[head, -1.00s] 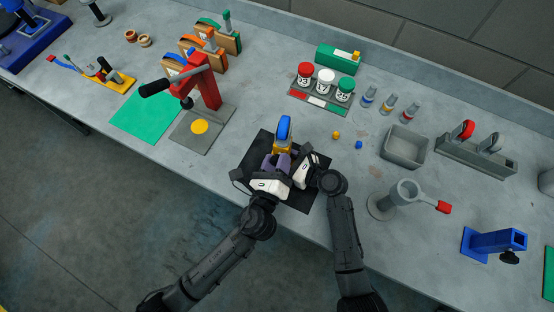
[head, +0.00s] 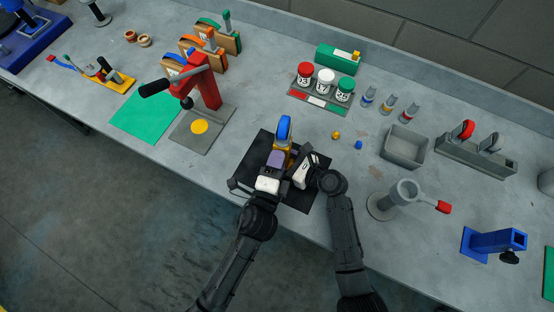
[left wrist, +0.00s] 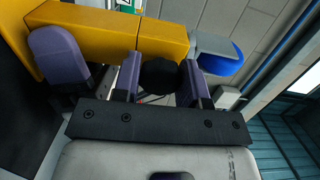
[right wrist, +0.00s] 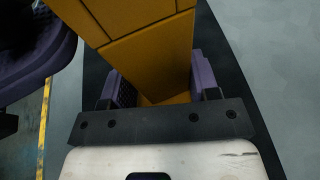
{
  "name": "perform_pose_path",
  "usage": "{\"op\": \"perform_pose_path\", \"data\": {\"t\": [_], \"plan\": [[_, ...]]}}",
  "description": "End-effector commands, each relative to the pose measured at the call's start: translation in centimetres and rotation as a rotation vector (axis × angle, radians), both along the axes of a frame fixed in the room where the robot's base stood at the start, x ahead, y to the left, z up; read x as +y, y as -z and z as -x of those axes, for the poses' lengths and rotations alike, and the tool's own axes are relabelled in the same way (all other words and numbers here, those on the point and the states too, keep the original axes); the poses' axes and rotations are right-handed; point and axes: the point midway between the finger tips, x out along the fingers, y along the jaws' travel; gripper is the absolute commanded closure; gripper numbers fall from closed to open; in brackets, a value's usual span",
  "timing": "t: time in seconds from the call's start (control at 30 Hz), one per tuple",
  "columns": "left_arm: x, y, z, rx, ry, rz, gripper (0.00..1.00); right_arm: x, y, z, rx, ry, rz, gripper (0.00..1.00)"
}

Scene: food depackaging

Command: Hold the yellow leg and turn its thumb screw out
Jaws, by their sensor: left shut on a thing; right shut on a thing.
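The yellow leg (head: 281,146) stands over the black mat with a blue rounded piece (head: 284,128) at its far end. In the right wrist view the yellow leg (right wrist: 155,55) runs between the purple fingers of my right gripper (right wrist: 165,90), which is shut on it. In the left wrist view the black thumb screw (left wrist: 160,74) sits against the leg's side, between the purple fingers of my left gripper (left wrist: 160,82), shut on it. In the head view my left gripper (head: 276,161) is close beside my right gripper (head: 304,164); the thumb screw is hidden there.
The black mat (head: 248,172) lies at the table's front edge. A small yellow piece (head: 336,135) and a blue piece (head: 358,145) lie to the right. A grey bin (head: 405,148) and grey cup stand (head: 402,194) are farther right. A red press (head: 205,88) stands left.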

Motion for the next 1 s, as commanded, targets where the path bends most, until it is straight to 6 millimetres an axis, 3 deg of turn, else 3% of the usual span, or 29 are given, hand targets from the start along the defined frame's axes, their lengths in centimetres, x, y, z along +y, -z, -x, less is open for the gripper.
{"op": "perform_pose_path", "data": {"t": [1.0], "plan": [[-0.11,0.01,0.04,0.261,0.002,0.866,0.84,0.09,-0.03,0.01,0.000,-0.001,-0.002,0.58]]}}
